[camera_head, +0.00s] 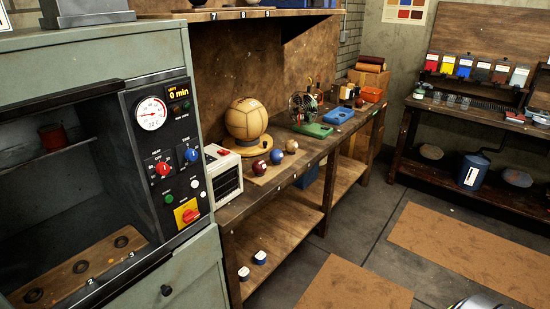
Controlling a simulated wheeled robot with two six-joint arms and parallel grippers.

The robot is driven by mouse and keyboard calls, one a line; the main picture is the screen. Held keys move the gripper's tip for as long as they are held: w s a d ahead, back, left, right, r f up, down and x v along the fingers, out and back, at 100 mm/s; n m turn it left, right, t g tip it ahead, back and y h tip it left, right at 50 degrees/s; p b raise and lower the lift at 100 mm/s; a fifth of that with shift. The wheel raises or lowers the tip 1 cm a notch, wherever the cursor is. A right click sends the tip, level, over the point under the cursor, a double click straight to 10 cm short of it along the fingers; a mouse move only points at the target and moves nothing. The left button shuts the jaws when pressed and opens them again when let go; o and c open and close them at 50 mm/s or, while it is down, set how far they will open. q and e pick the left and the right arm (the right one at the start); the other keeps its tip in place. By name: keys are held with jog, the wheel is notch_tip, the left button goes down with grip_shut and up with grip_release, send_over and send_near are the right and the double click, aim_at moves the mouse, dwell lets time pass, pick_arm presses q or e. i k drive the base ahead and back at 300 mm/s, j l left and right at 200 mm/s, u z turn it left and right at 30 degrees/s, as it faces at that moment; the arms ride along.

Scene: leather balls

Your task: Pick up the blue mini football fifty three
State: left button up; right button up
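A small blue ball (277,156) sits on a flat brown board (268,178) on the long wooden workbench. Any number on the blue ball is too small to read. Neither my left nor my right gripper shows in the head view. Only a bit of a grey, rounded part shows at the bottom right edge, and I cannot tell what it is.
A large tan ball (246,119) rests on a round stand behind the row. A white box-shaped device (222,174) stands left of the board. A grey-green oven cabinet (180,262) fills the left side. Brown mats (470,250) lie on the open floor at right.

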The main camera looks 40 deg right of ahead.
aim_at(276, 156)
jog(key=i+l, duration=0.15)
jog(key=l, duration=0.25)
jog(key=i+l+z, duration=0.1)
jog(key=l, duration=0.25)
jog(key=i+l, duration=0.15)
jog(key=l, duration=0.25)
